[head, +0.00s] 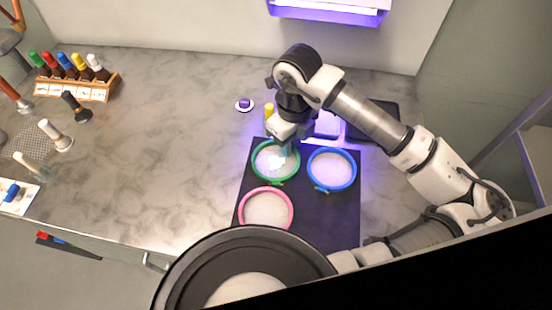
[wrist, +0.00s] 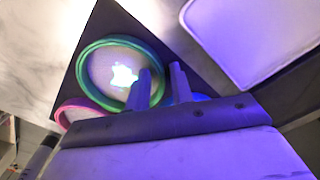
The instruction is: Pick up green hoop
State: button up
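The green hoop (head: 255,171), a round green ring around pale fabric, lies flat at the top left of a dark mat (head: 325,215) in the head view. It also shows in the wrist view (wrist: 81,75) with a bright patch of light on its fabric. My gripper (head: 286,148) is over the hoop's upper right side, and the arm hides part of that rim. In the wrist view my two fingers (wrist: 161,68) stand apart at the hoop's right rim. I cannot tell whether they touch it or whether the rim lies between them.
A blue hoop (head: 332,187) lies close on the right and a pink hoop (head: 266,228) below. A yellow bottle (head: 269,110) and a purple spool (head: 244,104) stand behind. A rack of coloured bottles (head: 75,90) is far left. The counter's left middle is clear.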

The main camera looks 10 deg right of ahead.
grip_shut()
jog(key=shift+r, duration=0.1)
